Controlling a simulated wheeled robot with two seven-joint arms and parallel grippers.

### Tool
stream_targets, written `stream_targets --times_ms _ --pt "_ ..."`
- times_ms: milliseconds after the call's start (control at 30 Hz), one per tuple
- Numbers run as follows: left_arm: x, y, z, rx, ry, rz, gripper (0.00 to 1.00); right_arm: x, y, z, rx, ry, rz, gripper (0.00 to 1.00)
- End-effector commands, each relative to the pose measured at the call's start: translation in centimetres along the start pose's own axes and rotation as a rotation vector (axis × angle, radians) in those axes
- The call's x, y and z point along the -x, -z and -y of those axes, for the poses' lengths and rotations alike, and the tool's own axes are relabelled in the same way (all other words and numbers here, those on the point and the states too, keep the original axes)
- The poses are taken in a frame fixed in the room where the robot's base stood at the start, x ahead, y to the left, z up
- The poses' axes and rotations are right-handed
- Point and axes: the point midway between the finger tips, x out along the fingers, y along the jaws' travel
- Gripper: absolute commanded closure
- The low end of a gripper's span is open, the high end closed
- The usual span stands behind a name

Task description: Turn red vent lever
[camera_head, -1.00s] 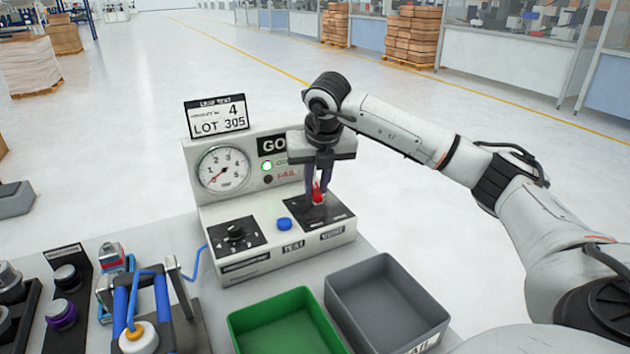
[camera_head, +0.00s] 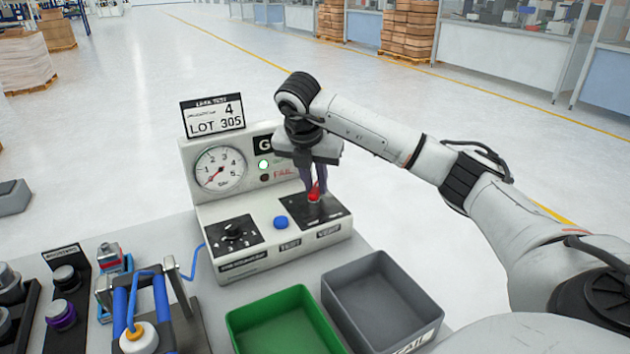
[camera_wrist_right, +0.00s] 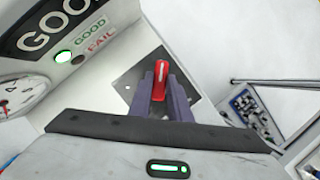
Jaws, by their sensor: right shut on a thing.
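The red vent lever (camera_head: 314,192) stands on a black plate at the right of the white leak-test box (camera_head: 270,262). My right gripper (camera_head: 315,190) comes down from above and is shut on the lever. In the right wrist view the red lever (camera_wrist_right: 160,78) sits between the two dark fingers (camera_wrist_right: 160,100), with its top showing between them. The lever's base is partly hidden by the fingers. My left gripper is not in view.
The box carries a gauge (camera_head: 219,168), a black knob (camera_head: 233,232), a blue button (camera_head: 281,222) and a lit green lamp (camera_head: 263,164). A green bin (camera_head: 240,320) and a grey bin (camera_head: 432,312) stand in front. A clamp fixture (camera_head: 178,310) is at the lower left.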

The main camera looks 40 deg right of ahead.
Motion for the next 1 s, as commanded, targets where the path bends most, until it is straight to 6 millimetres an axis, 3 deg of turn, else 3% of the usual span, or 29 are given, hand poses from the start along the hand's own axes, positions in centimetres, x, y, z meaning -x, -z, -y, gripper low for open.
stream_targets --times_ms 333,367,467,767,1000 --pt "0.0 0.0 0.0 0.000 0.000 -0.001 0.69 0.0 -0.1 0.0 -0.007 0.001 0.001 1.00" --pt "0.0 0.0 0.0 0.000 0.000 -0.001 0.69 0.0 -0.1 0.0 -0.007 0.001 0.001 0.78" --pt "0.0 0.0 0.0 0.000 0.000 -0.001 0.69 0.0 -0.1 0.0 -0.006 0.001 0.000 0.64" --pt "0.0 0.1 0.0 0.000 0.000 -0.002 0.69 0.1 0.0 0.0 -0.004 0.000 0.000 0.64" --pt "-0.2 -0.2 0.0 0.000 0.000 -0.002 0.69 3.5 -0.1 -0.1 -0.003 -0.006 0.002 0.64"
